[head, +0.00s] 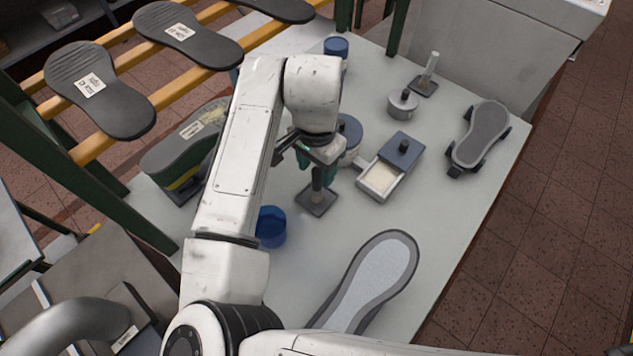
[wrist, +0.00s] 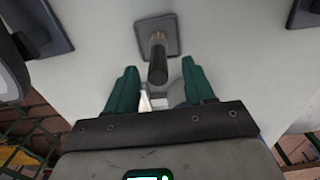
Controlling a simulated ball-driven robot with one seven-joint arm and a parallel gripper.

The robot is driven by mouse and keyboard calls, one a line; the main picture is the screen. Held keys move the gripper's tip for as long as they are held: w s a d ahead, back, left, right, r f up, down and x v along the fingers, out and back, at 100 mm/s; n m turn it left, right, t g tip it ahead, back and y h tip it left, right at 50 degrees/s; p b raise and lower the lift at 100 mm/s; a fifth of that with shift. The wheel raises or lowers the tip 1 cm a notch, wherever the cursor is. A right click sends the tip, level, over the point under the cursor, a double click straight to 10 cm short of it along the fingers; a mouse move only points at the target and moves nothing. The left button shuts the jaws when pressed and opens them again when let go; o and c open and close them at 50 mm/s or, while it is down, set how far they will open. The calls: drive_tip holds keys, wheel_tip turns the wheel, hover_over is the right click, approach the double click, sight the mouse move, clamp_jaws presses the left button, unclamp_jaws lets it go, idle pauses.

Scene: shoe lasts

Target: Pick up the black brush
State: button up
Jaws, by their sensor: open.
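The black brush (wrist: 157,66) shows in the wrist view as a dark upright handle with a brownish collar, on a square grey plate (wrist: 171,28). In the head view the dark shaft (head: 317,186) rises from its square plate (head: 317,203) near the table's left middle. My gripper (wrist: 159,70) is open, its teal fingers on either side of the handle's near end, with gaps visible on both sides. In the head view my gripper (head: 315,172) is directly above the plate, and its fingers partly hide the handle's upper part.
A blue cup (head: 271,227) stands left of the plate. An open box (head: 384,180) with pale contents is to the right, and a round dark-topped container (head: 348,138) is behind. A large sole (head: 372,280) lies in front. Shoe lasts rest on a rack at left.

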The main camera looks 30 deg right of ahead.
sight(317, 185)
drive_tip(key=shift+s+f, duration=0.1)
drive_tip(key=shift+f, duration=1.6)
clamp_jaws()
